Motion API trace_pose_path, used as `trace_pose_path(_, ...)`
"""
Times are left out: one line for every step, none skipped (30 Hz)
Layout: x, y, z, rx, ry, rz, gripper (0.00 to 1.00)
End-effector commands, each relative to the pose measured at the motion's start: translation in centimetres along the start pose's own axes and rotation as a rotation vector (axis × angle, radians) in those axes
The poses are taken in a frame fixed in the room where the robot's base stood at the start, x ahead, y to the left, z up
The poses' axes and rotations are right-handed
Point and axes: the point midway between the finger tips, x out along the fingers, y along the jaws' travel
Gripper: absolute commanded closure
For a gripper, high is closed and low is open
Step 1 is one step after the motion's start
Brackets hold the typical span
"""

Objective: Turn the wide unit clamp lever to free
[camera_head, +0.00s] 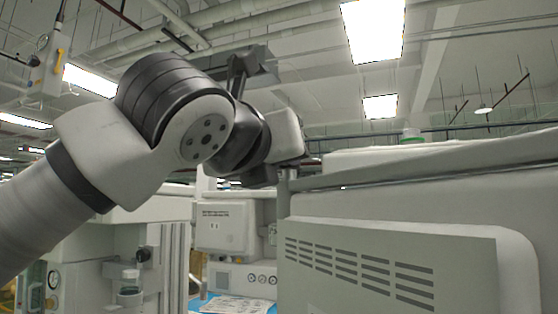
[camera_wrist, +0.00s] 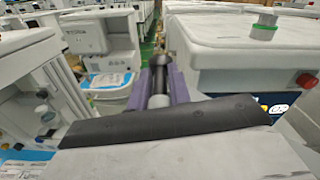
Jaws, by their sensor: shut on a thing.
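The wide unit (camera_head: 400,205) is a large pale cart with a slotted vent panel, filling the lower right of the head view. Its white top (camera_wrist: 215,50) shows on the right in the wrist view. My gripper (camera_wrist: 161,84) has purple fingers, shut at the unit's left edge on a dark, rounded piece (camera_wrist: 161,62), which I take to be the clamp lever. A short pale cylinder shows between the fingers. Most of the lever is hidden, so its turned position cannot be told. In the head view my arm hides the fingers.
A green-ringed knob (camera_wrist: 264,27) stands on the unit's top, and a red button (camera_wrist: 306,81) is on its side. Another white machine (camera_head: 226,225) stands behind, left of the unit. A narrow gap runs between them. A cart with a jar (camera_head: 130,283) is at lower left.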

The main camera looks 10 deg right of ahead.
Motion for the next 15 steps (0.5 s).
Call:
trace_pose_path(-0.05,-0.08,0.18,0.001,-0.005,-0.001,1.0)
trace_pose_path(-0.05,-0.08,0.18,0.001,-0.005,-0.001,1.0)
trace_pose_path(-0.05,-0.08,0.19,0.001,-0.005,-0.001,1.0)
trace_pose_path(-0.05,-0.08,0.19,0.001,-0.005,-0.001,1.0)
trace_pose_path(-0.05,-0.08,0.19,0.001,-0.005,-0.001,1.0)
trace_pose_path(-0.05,-0.08,0.19,0.001,-0.005,-0.001,1.0)
trace_pose_path(-0.05,-0.08,0.19,0.001,-0.005,-0.001,1.0)
trace_pose_path(-0.05,-0.09,0.19,0.001,-0.005,-0.001,1.0)
trace_pose_path(-0.05,-0.09,0.19,0.001,-0.005,-0.001,1.0)
trace_pose_path(-0.05,-0.09,0.19,0.001,-0.005,-0.001,0.78)
trace_pose_path(-0.05,-0.08,0.19,0.001,-0.005,-0.001,0.74)
trace_pose_path(-0.05,-0.08,0.17,0.001,-0.004,-0.001,0.69)
trace_pose_path(-0.04,-0.08,0.16,0.001,-0.004,-0.001,0.66)
trace_pose_path(-0.04,-0.07,0.14,0.001,-0.004,-0.001,0.66)
trace_pose_path(-0.03,-0.06,0.12,0.001,-0.003,-0.001,0.66)
